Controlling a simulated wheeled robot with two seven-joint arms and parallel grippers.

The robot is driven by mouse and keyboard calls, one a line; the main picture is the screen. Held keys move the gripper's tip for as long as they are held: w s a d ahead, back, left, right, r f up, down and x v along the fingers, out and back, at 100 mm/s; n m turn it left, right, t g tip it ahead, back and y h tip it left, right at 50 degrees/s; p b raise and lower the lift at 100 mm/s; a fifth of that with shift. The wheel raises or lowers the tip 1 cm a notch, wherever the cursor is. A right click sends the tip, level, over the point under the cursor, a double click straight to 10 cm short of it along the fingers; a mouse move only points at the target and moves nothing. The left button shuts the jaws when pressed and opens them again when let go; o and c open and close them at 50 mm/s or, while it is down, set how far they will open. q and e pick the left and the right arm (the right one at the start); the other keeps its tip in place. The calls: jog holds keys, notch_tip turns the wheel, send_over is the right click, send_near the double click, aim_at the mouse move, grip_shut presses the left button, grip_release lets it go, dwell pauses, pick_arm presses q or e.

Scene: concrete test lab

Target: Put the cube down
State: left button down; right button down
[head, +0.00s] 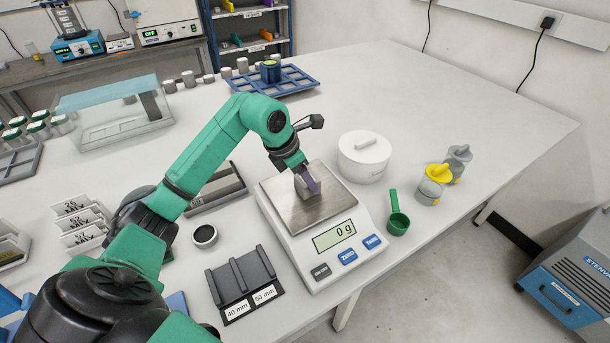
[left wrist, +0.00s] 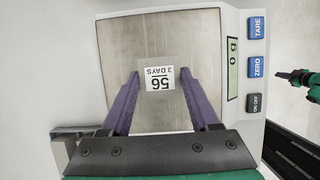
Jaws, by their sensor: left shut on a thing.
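A small grey cube (head: 304,188) is between the fingers of my left gripper (head: 309,182), over the steel plate of the white scale (head: 315,266). In the left wrist view the cube (left wrist: 160,92) carries a white label reading "56, 3 DAYS". The purple fingers of my left gripper (left wrist: 161,78) are shut on its two sides. The scale display reads 0 g. I cannot tell whether the cube's underside touches the plate.
Right of the scale are a white lidded pot (head: 364,158), a green scoop (head: 397,222) and yellow-and-grey containers (head: 431,188). A dark holder marked 40 mm and 50 mm (head: 243,284) and a small round cup (head: 205,236) stand left. The table's back right is clear.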

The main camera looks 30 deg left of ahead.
pick_arm(q)
jog(key=shift+f, duration=0.2)
jog(key=shift+c, duration=0.6)
grip_release()
jog(key=shift+r, duration=0.1)
jog(key=shift+r, duration=0.45)
jog(key=b+v, duration=0.1)
jog(key=v, duration=1)
jog(key=shift+b, duration=0.3)
jog(key=shift+s+r, duration=0.15)
